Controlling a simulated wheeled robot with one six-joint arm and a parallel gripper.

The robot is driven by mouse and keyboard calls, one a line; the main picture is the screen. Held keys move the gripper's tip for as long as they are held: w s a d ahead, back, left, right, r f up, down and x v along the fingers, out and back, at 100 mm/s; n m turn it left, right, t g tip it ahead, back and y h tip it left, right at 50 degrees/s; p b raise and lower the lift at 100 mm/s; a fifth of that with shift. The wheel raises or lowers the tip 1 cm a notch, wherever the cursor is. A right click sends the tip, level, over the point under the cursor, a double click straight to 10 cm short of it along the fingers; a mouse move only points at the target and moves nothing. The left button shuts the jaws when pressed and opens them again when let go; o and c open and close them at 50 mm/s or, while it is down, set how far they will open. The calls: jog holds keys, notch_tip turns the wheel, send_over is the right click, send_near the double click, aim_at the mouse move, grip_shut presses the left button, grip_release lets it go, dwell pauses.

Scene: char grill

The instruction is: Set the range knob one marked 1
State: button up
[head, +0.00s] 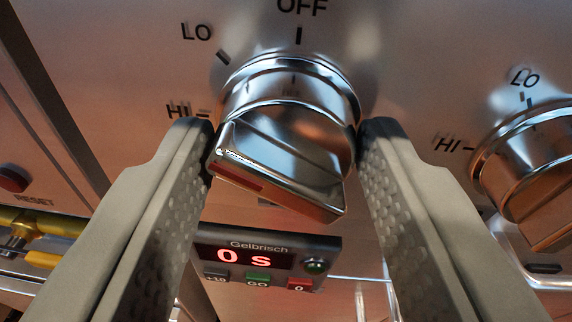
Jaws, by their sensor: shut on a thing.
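A shiny chrome range knob (290,150) fills the middle of the head view, on a brushed metal panel (420,60). OFF is printed above it, LO at upper left and HI at left, with dark tick marks. Its grip bar slants from upper left to lower right, with a dark red mark near the left end. No number 1 shows on or beside it. My gripper (285,135) is shut on this knob, one fingertip at its left side and one at its right. The fingertips hide small parts of the knob's sides and the panel beside them.
A second chrome knob (530,160) with LO and HI marks is at the right edge. Below is a timer (325,247) reading 0 s, with several buttons. A red RESET button (13,178) and a yellow pipe (40,225) are at left.

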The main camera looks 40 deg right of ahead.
jog(key=n, duration=0.4)
jog(key=shift+a+f+n+g+h, duration=0.1)
jog(key=shift+a+n+g+h, duration=0.05)
jog(key=shift+n+g+h, duration=0.2)
jog(key=shift+n, duration=0.25)
jog(key=o, duration=1)
jog(key=shift+w, duration=0.1)
jog(key=v, duration=1.7)
jog(key=shift+a, duration=0.1)
